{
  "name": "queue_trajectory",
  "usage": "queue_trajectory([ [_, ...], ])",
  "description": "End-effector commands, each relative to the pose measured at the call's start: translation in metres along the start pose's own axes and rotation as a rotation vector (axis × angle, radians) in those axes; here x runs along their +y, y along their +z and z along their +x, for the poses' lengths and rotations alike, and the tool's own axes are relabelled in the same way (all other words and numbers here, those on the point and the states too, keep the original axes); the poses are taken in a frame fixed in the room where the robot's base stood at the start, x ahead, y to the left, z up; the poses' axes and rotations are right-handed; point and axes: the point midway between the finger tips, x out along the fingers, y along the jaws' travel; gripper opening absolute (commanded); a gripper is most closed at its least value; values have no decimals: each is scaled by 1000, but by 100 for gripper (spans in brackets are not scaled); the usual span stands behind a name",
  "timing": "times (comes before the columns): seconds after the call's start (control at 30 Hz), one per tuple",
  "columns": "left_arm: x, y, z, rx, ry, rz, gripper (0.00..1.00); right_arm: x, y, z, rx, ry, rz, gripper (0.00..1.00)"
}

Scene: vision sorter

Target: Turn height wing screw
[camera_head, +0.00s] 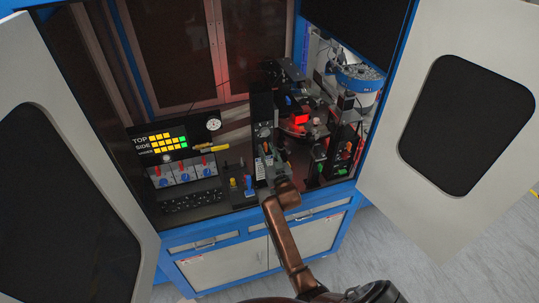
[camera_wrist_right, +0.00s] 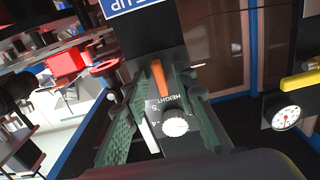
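In the head view my right gripper (camera_head: 272,164) is at the front of the dark upright unit (camera_head: 262,107), and the screw is too small to make out. My left gripper is not in view.
A panel with a lit yellow-green display (camera_head: 167,143) stands left of my right gripper, with a round gauge (camera_head: 213,124) above. A red-lit part (camera_head: 301,119) and a blue-rimmed bowl (camera_head: 358,77) are to the right. Open cabinet doors flank both sides.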

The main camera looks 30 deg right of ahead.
Motion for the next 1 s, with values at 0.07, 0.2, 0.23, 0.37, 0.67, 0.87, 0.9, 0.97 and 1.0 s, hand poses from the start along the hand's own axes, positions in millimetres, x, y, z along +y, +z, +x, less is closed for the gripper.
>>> queue_trajectory([
  [0.07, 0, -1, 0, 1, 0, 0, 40, 0, 2, -8, -2, 0, 0, 25],
  [0.2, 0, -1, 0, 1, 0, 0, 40, 0, 2, -32, -3, 1, 1, 25],
  [0.23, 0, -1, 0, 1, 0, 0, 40, 0, 2, -38, -3, 1, 1, 25],
  [0.37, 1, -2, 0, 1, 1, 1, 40, 0, 1, -67, -1, 1, 1, 25],
  [0.67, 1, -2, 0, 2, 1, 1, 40, 0, 1, -111, -1, 0, 1, 25],
  [0.87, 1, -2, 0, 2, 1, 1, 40, 0, 0, -118, -1, 0, 1, 25],
  [0.9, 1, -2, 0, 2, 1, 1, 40, 0, 0, -118, 0, 0, 1, 25],
  [0.97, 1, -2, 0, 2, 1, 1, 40, 0, 0, -118, 0, 0, 1, 25],
  [1.0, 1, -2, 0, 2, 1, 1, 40, 0, 0, -118, 0, 0, 1, 25],
])
